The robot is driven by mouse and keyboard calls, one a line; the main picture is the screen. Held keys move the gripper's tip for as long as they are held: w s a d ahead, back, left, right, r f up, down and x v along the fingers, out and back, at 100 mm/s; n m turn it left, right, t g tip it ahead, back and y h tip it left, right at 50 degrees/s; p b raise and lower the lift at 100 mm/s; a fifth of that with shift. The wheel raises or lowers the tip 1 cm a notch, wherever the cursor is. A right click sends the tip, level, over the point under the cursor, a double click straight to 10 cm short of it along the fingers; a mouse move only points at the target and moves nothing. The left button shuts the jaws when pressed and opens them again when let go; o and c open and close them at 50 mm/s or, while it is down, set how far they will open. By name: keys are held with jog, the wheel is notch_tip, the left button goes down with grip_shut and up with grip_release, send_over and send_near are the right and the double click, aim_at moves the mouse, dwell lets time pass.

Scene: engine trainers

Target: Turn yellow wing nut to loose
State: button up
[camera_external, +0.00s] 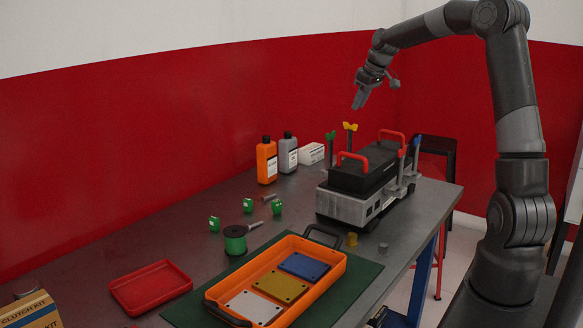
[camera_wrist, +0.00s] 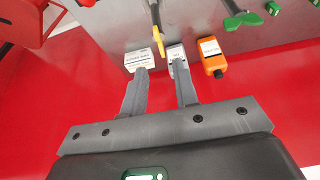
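The yellow wing nut (camera_external: 350,127) sits on top of an upright post at the back of the engine trainer (camera_external: 345,207). In the wrist view the yellow wing nut (camera_wrist: 159,46) shows between and beyond my fingertips, with its dark post running up the picture. My gripper (camera_external: 358,103) is above the wing nut and apart from it in the external view. In the wrist view my gripper (camera_wrist: 160,70) has its two fingers spread, with nothing held between them. The wing nut's exact turn angle is hard to tell.
A green wing nut (camera_external: 331,135) stands just left of the yellow one, and a blue one (camera_external: 417,141) at the trainer's right. Red handles (camera_external: 352,155) rise from the trainer. An orange bottle (camera_external: 266,161), a grey bottle (camera_external: 288,154) and a white box (camera_external: 312,153) stand behind.

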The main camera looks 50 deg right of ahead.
jog(key=x, duration=0.7)
jog(key=shift+w+f, duration=0.1)
jog(key=shift+f, duration=0.1)
jog(key=shift+c, duration=0.4)
grip_shut()
